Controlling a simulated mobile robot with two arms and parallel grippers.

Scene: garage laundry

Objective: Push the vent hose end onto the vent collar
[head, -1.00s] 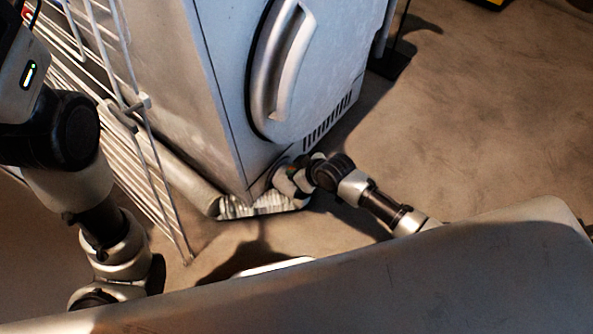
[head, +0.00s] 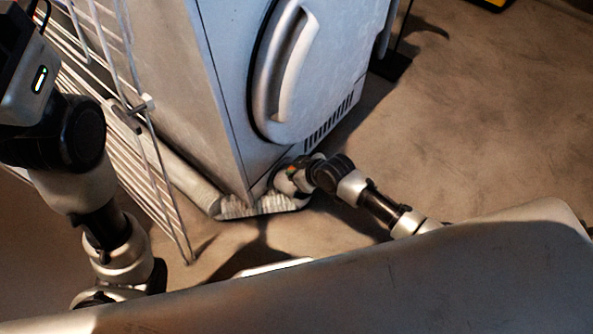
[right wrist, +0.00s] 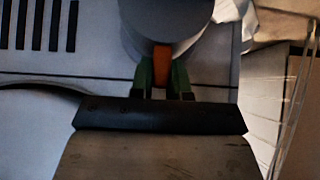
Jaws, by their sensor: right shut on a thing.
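In the right wrist view, the green fingers of my right gripper (right wrist: 163,80) are shut on an orange tab (right wrist: 162,62) under a grey cylinder, which looks like the hose end (right wrist: 165,30). In the head view, my right gripper (head: 285,180) is low at the front bottom corner of the white dryer. A pale ribbed hose (head: 262,205) lies on the floor there and runs left towards a grey tube (head: 188,183). I cannot make out the vent collar for certain, nor whether the hose end touches it. My left arm stands at the left, its gripper out of frame.
The dryer (head: 225,100) fills the centre, with a round door and bar handle (head: 293,65). A wire rack (head: 150,165) stands close along its left side, near my left arm. The floor (head: 490,120) to the right is open.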

